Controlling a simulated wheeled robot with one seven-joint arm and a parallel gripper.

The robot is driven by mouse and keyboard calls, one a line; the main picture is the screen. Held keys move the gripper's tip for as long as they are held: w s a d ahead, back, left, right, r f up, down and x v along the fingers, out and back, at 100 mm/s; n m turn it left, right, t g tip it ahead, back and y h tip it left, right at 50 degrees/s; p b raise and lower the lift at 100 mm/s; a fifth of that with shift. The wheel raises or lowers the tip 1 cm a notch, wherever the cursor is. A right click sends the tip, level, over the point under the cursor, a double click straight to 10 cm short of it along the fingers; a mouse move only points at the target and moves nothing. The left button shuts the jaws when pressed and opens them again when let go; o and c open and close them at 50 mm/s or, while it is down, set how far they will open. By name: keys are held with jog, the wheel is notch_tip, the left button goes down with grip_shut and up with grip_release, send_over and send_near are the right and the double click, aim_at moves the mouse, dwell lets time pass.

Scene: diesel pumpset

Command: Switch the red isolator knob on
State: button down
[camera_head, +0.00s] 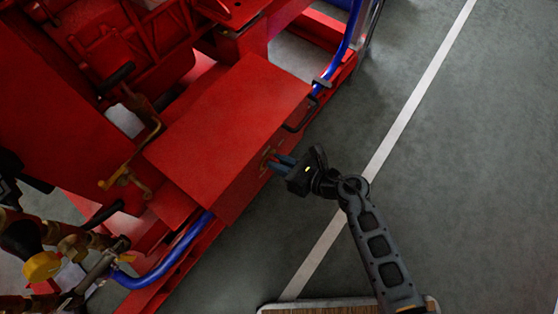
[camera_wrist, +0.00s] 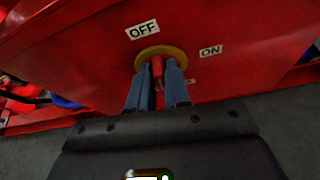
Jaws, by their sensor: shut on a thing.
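The red isolator knob (camera_wrist: 157,68) shows in the wrist view, in front of a round yellow plate (camera_wrist: 172,50) on the red box (camera_wrist: 90,60). An OFF label (camera_wrist: 142,31) sits above the plate and an ON label (camera_wrist: 211,50) to its right. The visible part of the knob stands upright, toward the OFF side. My gripper (camera_wrist: 158,82) has its blue fingers on both sides of the knob and is shut on it. In the head view my gripper (camera_head: 280,164) meets the side of the red box (camera_head: 235,125). The fingers hide part of the knob.
Red machinery (camera_head: 130,45) fills the upper left. A blue hose (camera_head: 175,250) runs along the red base frame, and a dark handle (camera_head: 300,118) sticks out near the box. Brass and yellow fittings (camera_head: 42,265) stand at lower left. The grey floor (camera_head: 470,150) at right is clear.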

jog(key=m+g+y+b, duration=0.1)
jog(key=m+y, duration=0.1)
jog(key=m, duration=0.2)
jog(key=f+m+g+y+b, duration=0.1)
jog(key=m+y+b, duration=0.1)
jog(key=m, duration=0.2)
jog(key=w+d+f+m+g+y+b, duration=0.1)
jog(key=m+y+b, duration=0.1)
jog(key=m, duration=0.2)
jog(key=shift+w+f, duration=0.1)
jog(key=shift+f, duration=0.05)
dwell(0.4)
dwell(0.5)
jog(key=c, duration=1.4)
grip_release()
jog(key=shift+a, duration=0.1)
jog(key=shift+c, duration=0.2)
jog(key=shift+o, duration=1.4)
jog(key=shift+d, duration=0.2)
jog(key=v, duration=0.7)
jog(key=shift+d, duration=0.25)
